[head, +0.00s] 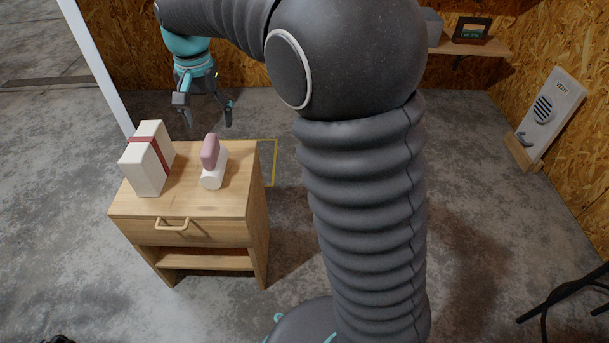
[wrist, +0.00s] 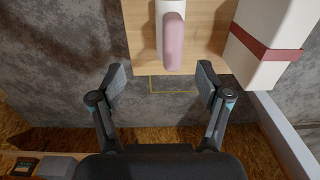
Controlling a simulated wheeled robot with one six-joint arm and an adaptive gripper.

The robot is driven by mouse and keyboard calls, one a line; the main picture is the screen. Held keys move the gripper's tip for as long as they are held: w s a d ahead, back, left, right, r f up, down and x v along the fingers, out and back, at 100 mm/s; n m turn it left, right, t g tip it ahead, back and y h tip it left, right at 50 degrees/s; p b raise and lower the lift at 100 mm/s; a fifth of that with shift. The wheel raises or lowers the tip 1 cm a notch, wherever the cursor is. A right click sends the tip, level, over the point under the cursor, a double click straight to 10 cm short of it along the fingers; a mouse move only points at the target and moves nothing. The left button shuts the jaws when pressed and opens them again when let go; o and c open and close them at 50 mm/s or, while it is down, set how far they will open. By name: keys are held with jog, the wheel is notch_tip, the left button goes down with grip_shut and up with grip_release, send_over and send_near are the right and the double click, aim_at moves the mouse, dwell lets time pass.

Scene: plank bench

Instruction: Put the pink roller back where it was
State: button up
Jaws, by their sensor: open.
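The pink roller (head: 210,152) is on the wooden cabinet's top (head: 235,200), against or on a white rounded piece (head: 213,175); I cannot tell exactly how the two join. In the wrist view the pink roller (wrist: 173,42) is ahead of the fingers, with the white piece (wrist: 159,15) beside and behind it. My gripper (head: 208,120) is open and empty, beyond the cabinet's far edge. In the wrist view its two fingers (wrist: 160,84) are spread wide, one on each side of the roller's line, with a gap before it.
A white box with a dark red band (head: 150,158) stands left of the roller on the cabinet; it shows at the upper right in the wrist view (wrist: 270,35). A yellow line (head: 275,165) marks the floor. A wall shelf (head: 475,45) holds a small framed display.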

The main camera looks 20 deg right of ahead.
jog(key=s+d+r+n+t, duration=0.15)
jog(key=s+d+r, duration=0.25)
jog(key=s+d, duration=0.65)
jog(key=s+d+f+n+t, duration=0.1)
jog(key=s+d+f+t, duration=0.1)
jog(key=s, duration=0.6)
jog(key=s+d+f+n+t, duration=0.1)
jog(key=s+d+f, duration=0.1)
jog(key=s, duration=0.6)
jog(key=shift+d+t, duration=0.15)
jog(key=shift+t, duration=0.2)
jog(key=shift+c, duration=0.2)
